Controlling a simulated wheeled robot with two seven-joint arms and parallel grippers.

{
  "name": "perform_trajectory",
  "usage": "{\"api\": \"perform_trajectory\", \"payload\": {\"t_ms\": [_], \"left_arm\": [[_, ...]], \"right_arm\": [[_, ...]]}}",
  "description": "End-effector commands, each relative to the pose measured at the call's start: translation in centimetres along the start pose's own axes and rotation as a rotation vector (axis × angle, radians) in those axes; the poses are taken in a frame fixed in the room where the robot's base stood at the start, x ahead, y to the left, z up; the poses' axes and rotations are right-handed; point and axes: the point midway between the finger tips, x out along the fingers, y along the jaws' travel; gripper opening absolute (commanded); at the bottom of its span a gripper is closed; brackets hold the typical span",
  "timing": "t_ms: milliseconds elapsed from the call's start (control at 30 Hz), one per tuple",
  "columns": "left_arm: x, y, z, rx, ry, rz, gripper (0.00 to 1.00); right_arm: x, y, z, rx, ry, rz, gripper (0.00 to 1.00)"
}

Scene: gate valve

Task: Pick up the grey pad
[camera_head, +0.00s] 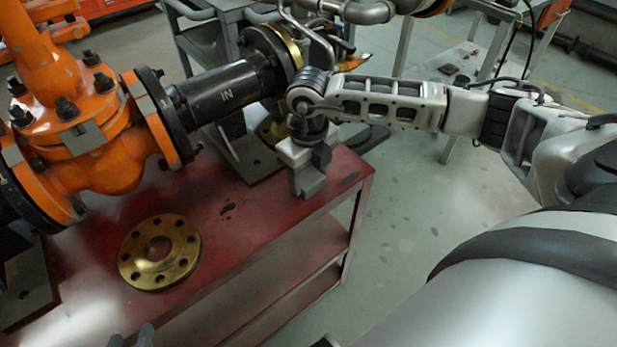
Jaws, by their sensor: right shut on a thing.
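My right gripper (308,190) reaches in from the right and points down at the red table top, near its right edge. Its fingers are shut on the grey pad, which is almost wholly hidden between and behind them. I cannot tell whether the pad touches the table. My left gripper (131,338) shows only as two dark grey fingertips at the bottom edge, with a gap between them. It is open, and I see nothing in it.
A brass flange (159,252) lies on the red table (235,225). The orange gate valve (90,130) and its black pipe (225,95) fill the left. The front right of the table top is clear.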

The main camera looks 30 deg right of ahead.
Motion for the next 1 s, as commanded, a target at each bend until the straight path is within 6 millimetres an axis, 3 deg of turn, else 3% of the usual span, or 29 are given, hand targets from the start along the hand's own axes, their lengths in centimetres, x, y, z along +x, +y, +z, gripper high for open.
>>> {"api": "perform_trajectory", "payload": {"t_ms": [167,367,700,1000], "left_arm": [[0.0,0.0,-0.1,0.0,0.0,0.0,0.36],[-0.2,0.0,-0.3,-0.001,-0.002,0.0,0.36],[-0.1,0.0,-0.2,-0.003,-0.014,-0.001,0.36],[-0.1,-0.1,-0.4,-0.002,-0.01,-0.002,0.36]], "right_arm": [[-0.7,0.0,0.1,0.0,-0.001,0.0,0.31],[-3.2,-0.1,0.1,0.0,-0.004,-0.002,0.31],[-9.6,2.3,-5.3,-0.004,-0.001,-0.002,0.31],[-12.0,4.7,-10.8,-0.003,0.0,-0.001,0.31]]}}
